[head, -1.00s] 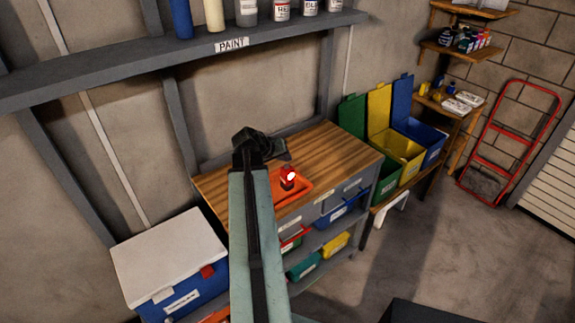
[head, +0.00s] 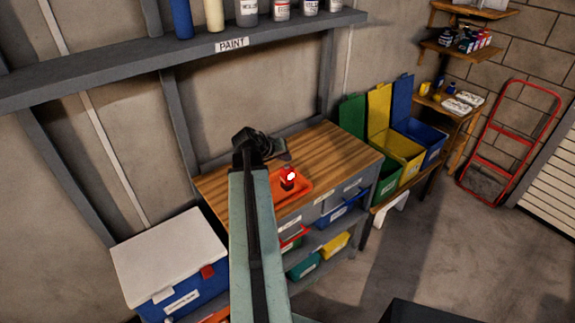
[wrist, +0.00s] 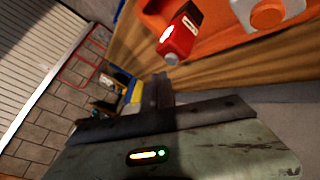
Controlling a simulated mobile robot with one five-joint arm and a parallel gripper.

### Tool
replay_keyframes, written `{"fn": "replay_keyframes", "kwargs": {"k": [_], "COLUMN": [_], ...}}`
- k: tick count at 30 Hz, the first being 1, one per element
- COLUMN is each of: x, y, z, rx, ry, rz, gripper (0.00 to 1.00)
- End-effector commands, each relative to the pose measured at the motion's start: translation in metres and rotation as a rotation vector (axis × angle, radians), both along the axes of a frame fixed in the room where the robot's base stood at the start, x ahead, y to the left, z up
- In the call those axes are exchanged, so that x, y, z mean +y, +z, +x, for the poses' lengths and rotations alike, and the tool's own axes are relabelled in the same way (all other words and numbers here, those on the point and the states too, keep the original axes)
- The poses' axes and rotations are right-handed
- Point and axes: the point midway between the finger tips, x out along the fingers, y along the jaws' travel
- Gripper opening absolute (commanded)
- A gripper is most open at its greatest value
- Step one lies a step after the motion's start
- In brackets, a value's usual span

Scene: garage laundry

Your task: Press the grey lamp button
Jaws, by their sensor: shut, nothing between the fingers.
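A small red lamp (head: 288,184) with a glowing white face stands on an orange tray (head: 306,186) on the wooden workbench. In the wrist view, the red lamp (wrist: 181,38) shows close up at the top, with a small round grey button (wrist: 172,59) on its end. My gripper (head: 284,154) is over the bench, behind the lamp in the head view. In the wrist view, my gripper (wrist: 161,80) is shut and empty, below the grey button in the picture. I see no clear contact between them.
A grey box with an orange round top (wrist: 264,14) lies by the lamp on the tray. The wooden bench top (head: 340,150) is otherwise mostly clear. A paint shelf (head: 200,57) runs above. Coloured bins (head: 400,150) stand right, a cooler (head: 168,255) left.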

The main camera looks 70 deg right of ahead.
Motion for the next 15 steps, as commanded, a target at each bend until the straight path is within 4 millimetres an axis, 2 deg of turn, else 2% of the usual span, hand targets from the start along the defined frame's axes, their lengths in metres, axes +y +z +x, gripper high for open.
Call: {"fn": "replay_keyframes", "kwargs": {"k": [8, 15], "x": [0.0001, 0.0002], "y": [-0.0098, -0.0089], "z": [0.0018, 0.0021], "rx": [0.0, 0.0], "ry": [0.0, 0.0], "rz": [0.0, 0.0], "gripper": [0.0, 0.0]}}
